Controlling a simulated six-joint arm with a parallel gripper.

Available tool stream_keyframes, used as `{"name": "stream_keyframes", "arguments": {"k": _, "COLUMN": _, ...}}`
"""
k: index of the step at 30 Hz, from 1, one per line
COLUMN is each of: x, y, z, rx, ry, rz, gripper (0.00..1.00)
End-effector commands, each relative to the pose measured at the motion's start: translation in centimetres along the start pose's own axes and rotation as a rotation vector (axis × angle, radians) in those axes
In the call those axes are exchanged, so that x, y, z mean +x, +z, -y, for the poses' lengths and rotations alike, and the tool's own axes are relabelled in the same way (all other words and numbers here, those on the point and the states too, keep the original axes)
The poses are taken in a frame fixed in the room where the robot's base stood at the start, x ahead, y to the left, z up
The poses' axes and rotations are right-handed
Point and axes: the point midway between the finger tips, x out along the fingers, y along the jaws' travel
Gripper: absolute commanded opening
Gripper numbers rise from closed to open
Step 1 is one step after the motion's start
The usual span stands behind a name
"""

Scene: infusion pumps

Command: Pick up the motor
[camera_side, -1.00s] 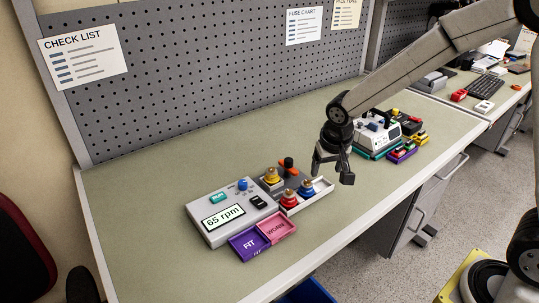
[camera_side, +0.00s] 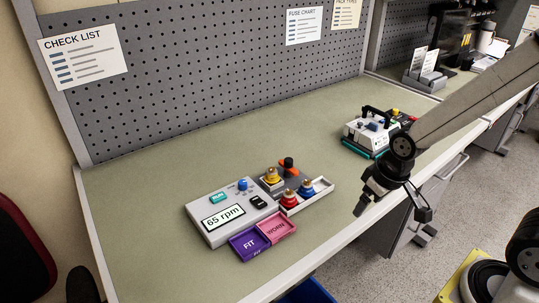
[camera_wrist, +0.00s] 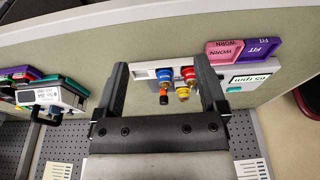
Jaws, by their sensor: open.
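Several small motor-like parts with metallic tops are beside the grey pump tester: a red one (camera_side: 289,200) and a blue one (camera_side: 306,188) in a white tray (camera_side: 322,190), and a yellow one (camera_side: 271,175) on a grey block behind. I cannot tell which one is the task's motor. My gripper (camera_side: 391,208) is open and empty, right of the tray near the bench's front edge. In the wrist view, the blue (camera_wrist: 164,75), red (camera_wrist: 188,74) and yellow (camera_wrist: 183,93) parts appear between my open fingers (camera_wrist: 160,72), some distance beyond them.
The pump tester (camera_side: 217,216) reads 65 rpm. Purple FIT (camera_side: 248,245) and pink WORN (camera_side: 277,230) bins stand before it. An orange-and-black knob (camera_side: 288,165) is behind the tray. A white device (camera_side: 368,133) stands farther right. The bench between is clear.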

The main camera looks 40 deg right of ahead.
Motion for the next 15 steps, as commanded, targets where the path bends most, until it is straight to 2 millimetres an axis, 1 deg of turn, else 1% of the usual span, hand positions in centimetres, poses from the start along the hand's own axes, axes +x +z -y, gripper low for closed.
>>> {"name": "stream_keyframes", "arguments": {"k": 5, "x": 0.0, "y": -0.2, "z": 0.0, "rx": 0.006, "ry": 0.0, "rz": 0.001, "gripper": 0.91}}
{"name": "stream_keyframes", "arguments": {"k": 8, "x": 0.0, "y": -0.7, "z": 0.1, "rx": 0.026, "ry": 0.0, "rz": 0.004, "gripper": 0.91}}
{"name": "stream_keyframes", "arguments": {"k": 11, "x": 0.1, "y": -1.9, "z": 0.1, "rx": 0.072, "ry": 0.0, "rz": 0.011, "gripper": 0.91}}
{"name": "stream_keyframes", "arguments": {"k": 15, "x": 0.4, "y": -4.4, "z": 0.3, "rx": 0.179, "ry": 0.001, "rz": 0.027, "gripper": 0.91}}
